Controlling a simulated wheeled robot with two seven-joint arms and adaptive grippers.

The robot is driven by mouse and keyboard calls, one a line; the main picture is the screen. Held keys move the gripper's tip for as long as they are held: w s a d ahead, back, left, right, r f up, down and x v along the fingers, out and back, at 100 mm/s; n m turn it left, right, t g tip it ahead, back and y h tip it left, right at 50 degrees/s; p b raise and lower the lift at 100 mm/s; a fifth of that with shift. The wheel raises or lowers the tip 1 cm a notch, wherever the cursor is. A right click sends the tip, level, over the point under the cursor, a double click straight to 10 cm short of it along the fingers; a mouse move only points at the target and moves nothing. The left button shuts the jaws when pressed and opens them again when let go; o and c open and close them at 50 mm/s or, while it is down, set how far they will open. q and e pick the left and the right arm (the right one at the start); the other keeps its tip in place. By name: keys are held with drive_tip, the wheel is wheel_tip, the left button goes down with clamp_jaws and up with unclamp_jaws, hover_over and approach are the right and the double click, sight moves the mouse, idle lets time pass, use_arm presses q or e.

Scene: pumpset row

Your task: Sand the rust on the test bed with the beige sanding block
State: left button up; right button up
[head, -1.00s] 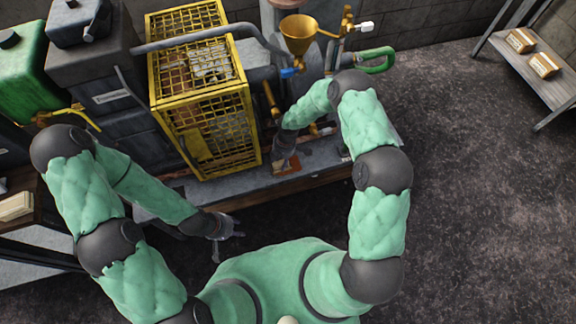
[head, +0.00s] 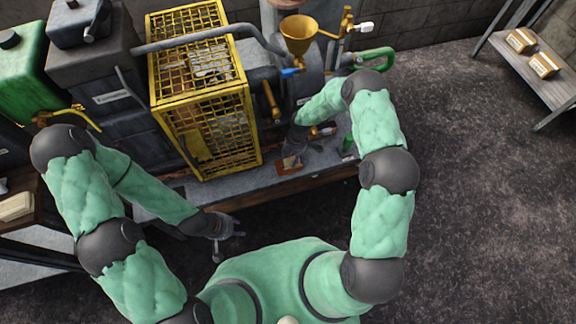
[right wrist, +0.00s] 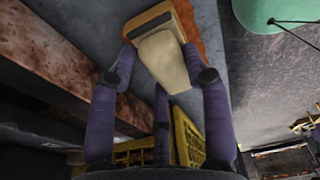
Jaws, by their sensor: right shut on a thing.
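My right gripper (right wrist: 160,62) is shut on the beige sanding block (right wrist: 162,60), which sits between its purple fingers. The block is over an orange rust patch (right wrist: 202,42) on the grey test bed (right wrist: 207,15); whether it touches the surface is hard to tell. In the head view, my right gripper (head: 294,155) is low over the bed to the right of the yellow cage, and the rust patch (head: 284,170) shows beside its fingertips. My left gripper (head: 229,240) is open and empty, in front of the bed's front edge.
The yellow mesh cage (head: 205,95) stands on the bed left of my right gripper. A shelf (head: 535,75) with boxes is at the far right. The floor on the right is clear.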

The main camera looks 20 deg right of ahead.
sight(284, 159)
drive_tip(key=shift+d, duration=0.8)
drive_tip(key=shift+a, duration=0.15)
drive_tip(key=shift+s+a+b, duration=0.1)
drive_tip(key=shift+a+b, duration=0.3)
drive_tip(key=shift+a, duration=1.7)
drive_tip(key=shift+a, duration=0.15)
drive_tip(key=shift+a, duration=0.7)
